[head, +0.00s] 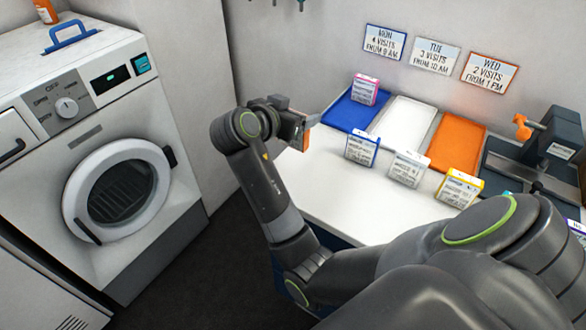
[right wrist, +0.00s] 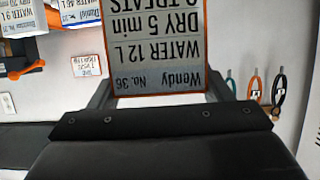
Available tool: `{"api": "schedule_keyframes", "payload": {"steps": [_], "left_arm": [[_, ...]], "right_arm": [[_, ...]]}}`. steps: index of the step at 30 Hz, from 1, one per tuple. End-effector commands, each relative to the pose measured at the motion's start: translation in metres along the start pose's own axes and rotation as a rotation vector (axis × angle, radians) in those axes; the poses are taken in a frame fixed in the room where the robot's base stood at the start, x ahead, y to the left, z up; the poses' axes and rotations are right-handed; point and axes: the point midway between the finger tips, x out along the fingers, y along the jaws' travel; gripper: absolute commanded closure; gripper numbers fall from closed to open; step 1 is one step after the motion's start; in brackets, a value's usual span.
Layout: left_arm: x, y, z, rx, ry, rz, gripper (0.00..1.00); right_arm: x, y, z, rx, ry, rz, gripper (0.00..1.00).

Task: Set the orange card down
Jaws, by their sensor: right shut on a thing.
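An orange-edged card (right wrist: 155,45) fills the middle of the right wrist view. Its text is upside down there and reads Wendy No. 36, water 12 L, dry 5 min. My right gripper (head: 296,122) is shut on it and holds it up by the wall, left of the trays; the card (head: 306,138) shows as a thin orange edge in the head view. A blue tray (head: 343,116), a white tray (head: 405,124) and an orange tray (head: 457,143) lie in a row on the white counter. My left gripper is not in view.
A pink-edged card (head: 364,89) stands on the blue tray. A blue card (head: 361,150), a white card (head: 408,168) and a yellow card (head: 459,188) stand before the trays. Day signs (head: 436,56) hang above. The orange tray is empty. A washing machine (head: 100,150) stands left.

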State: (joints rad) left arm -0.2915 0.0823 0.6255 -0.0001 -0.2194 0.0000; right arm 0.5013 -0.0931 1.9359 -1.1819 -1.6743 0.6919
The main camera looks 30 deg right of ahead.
Motion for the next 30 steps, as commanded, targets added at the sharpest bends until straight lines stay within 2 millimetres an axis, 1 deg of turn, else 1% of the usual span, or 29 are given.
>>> {"api": "schedule_keyframes", "payload": {"steps": [1, 6, 11, 18, 21, 30], "left_arm": [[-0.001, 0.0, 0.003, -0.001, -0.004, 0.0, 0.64], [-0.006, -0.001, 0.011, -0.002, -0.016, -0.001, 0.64], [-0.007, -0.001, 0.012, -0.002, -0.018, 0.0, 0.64], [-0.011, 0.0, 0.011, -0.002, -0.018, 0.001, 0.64], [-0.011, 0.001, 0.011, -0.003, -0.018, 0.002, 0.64], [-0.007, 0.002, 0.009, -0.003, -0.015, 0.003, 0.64]], "right_arm": [[0.004, 0.001, 0.01, -0.005, -0.004, 0.01, 0.5], [0.015, 0.002, 0.039, -0.005, -0.004, 0.008, 0.5], [0.021, 0.001, 0.053, -0.002, -0.002, 0.006, 0.5], [0.033, 0.001, 0.082, -0.004, -0.003, 0.006, 0.5], [0.035, 0.001, 0.087, -0.001, -0.002, 0.004, 0.5], [0.036, 0.001, 0.09, 0.0, -0.002, 0.003, 0.5]]}}
